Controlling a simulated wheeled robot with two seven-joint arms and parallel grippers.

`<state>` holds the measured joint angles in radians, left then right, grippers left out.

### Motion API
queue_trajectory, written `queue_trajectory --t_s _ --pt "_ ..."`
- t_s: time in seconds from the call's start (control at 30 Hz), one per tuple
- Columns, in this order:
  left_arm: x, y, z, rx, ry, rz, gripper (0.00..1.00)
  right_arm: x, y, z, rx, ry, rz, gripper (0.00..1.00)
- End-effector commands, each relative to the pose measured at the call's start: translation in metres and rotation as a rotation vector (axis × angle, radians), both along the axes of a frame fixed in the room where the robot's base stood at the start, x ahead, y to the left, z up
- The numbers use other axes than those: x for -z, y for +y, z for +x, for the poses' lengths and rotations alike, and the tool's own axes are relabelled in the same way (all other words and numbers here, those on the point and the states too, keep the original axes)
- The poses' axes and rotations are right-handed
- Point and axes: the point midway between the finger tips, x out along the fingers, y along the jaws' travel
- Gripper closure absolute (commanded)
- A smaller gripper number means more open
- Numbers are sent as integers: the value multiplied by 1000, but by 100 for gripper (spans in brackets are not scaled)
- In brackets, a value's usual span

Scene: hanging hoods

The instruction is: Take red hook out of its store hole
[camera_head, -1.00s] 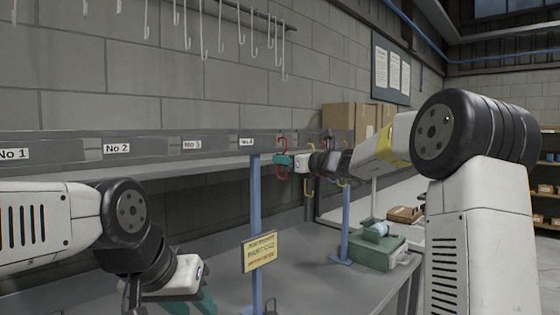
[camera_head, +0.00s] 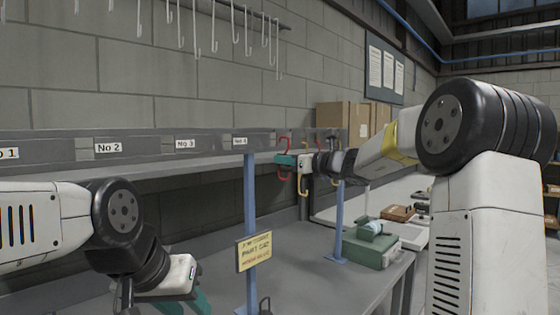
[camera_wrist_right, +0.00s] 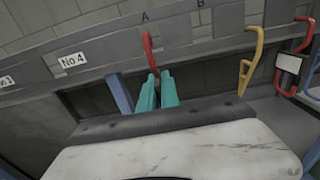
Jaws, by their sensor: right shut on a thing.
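The red hook (camera_head: 283,176) is an S-shaped piece in front of the grey rail (camera_head: 205,143), just right of the No 4 label. My right gripper (camera_head: 286,160) is shut on it, with teal fingertips around its middle. In the right wrist view the red hook (camera_wrist_right: 148,46) rises above the teal fingers (camera_wrist_right: 157,92), its top against the rail below the letter A. I cannot tell whether its end sits in a hole. My left gripper (camera_head: 190,302) is low at the bottom edge, away from the hook; its fingers are partly cut off.
A yellow hook (camera_wrist_right: 250,62) and another red hook (camera_wrist_right: 303,36) hang to the right on the rail. A blue post (camera_head: 250,205) with a yellow sign (camera_head: 254,251) stands in front. A green box (camera_head: 366,250) sits on the bench. White hooks (camera_head: 197,30) hang above.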

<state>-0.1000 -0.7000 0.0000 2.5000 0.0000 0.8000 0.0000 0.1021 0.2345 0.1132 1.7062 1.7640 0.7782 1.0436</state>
Motion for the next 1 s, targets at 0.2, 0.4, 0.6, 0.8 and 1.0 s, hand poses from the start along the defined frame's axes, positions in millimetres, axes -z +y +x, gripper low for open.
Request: queue_trajectory --t_s 0.2,0.4,0.6,0.8,1.0 --pt "0 0 0 0 0 0 64 -1 -20 -19 3 0 0 100" --pt "0 0 0 0 0 0 64 -3 -37 -36 2 -1 0 100" --pt "0 0 0 0 0 0 64 -4 -54 -53 2 -1 1 100" --pt "0 0 0 0 0 0 64 -4 -64 -64 0 0 0 100" --pt "0 0 0 0 0 0 64 -4 -64 -65 -1 1 1 100"
